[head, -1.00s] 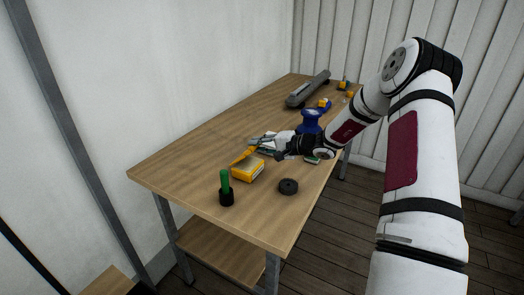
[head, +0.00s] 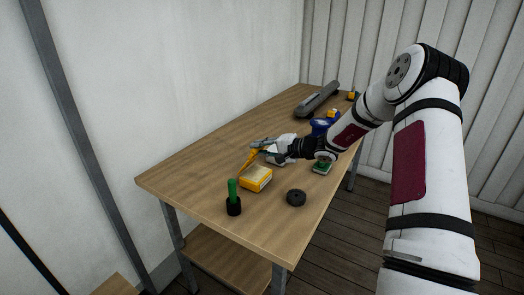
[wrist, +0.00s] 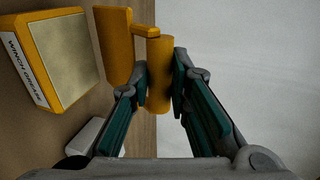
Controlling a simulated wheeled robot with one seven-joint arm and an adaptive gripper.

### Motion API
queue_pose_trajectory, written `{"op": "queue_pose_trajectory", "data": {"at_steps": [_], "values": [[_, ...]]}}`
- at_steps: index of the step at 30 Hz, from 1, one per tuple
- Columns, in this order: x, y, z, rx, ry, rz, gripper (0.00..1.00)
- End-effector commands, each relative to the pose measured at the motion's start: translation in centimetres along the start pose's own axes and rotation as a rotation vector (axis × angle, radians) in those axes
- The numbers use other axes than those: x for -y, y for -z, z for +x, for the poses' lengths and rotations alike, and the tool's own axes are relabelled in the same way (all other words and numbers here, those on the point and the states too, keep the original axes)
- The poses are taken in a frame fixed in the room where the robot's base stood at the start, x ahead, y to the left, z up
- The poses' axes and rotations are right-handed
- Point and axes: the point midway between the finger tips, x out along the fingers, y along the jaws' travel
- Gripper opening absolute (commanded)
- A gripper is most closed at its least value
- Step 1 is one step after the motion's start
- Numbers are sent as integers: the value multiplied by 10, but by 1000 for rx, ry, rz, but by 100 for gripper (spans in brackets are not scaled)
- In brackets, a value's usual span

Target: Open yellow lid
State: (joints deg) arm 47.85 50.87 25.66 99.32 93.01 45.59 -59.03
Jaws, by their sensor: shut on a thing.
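The yellow box (head: 256,180) sits near the front of the wooden table. In the wrist view the box (wrist: 60,55) shows a pale top and a label reading "WINCH GREASE". The yellow lid (head: 249,160) stands tilted up at the box's far left side in the head view. In the wrist view the lid (wrist: 113,45) has an arm leading to a round yellow grip bar (wrist: 160,75). My gripper (wrist: 161,72) is shut on this bar, a finger on each side. In the head view my gripper (head: 260,144) is above and behind the box.
A green-handled tool in a black cup (head: 233,205) and a black disc (head: 296,198) stand near the front. A green-topped block (head: 322,165), a blue spool (head: 321,126) and a long grey object (head: 317,99) lie farther back. The table's left side is clear.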

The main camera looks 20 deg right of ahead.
Motion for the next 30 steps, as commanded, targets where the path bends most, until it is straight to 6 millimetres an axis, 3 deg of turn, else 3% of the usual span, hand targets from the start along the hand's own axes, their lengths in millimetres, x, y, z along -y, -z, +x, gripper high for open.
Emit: {"op": "queue_pose_trajectory", "data": {"at_steps": [13, 21, 22, 25, 30], "values": [[17, 0, 22, 1, 2, -3, 0], [20, 0, 23, 0, 3, -2, 0], [20, 0, 23, 0, 3, -2, 20], [20, 0, 23, 0, 2, -2, 41], [18, 0, 23, -1, 0, 0, 41]]}}
